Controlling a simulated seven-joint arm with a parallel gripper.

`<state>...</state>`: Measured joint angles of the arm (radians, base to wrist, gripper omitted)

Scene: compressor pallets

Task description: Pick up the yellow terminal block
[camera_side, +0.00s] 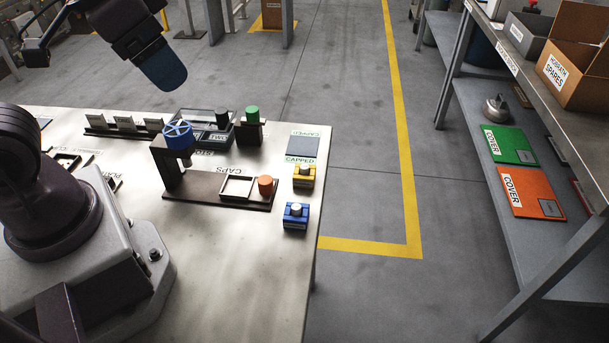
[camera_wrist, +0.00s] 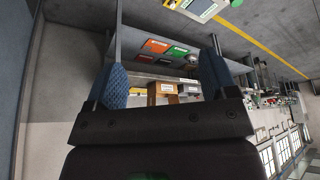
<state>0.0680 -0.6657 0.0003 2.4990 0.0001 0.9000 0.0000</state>
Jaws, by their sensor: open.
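My gripper (camera_side: 165,70) is up at the upper left of the side view, well apart from the yellow block. In the wrist view my gripper (camera_wrist: 162,78) shows two blue padded fingers spread wide with nothing between them. The yellow block cannot be made out in the wrist view.
A dark fixture with a blue handwheel (camera_side: 178,130) stands left of the blocks, with an orange cap (camera_side: 266,186) on its base. A shelf (camera_side: 520,75) stands right, across clear floor.

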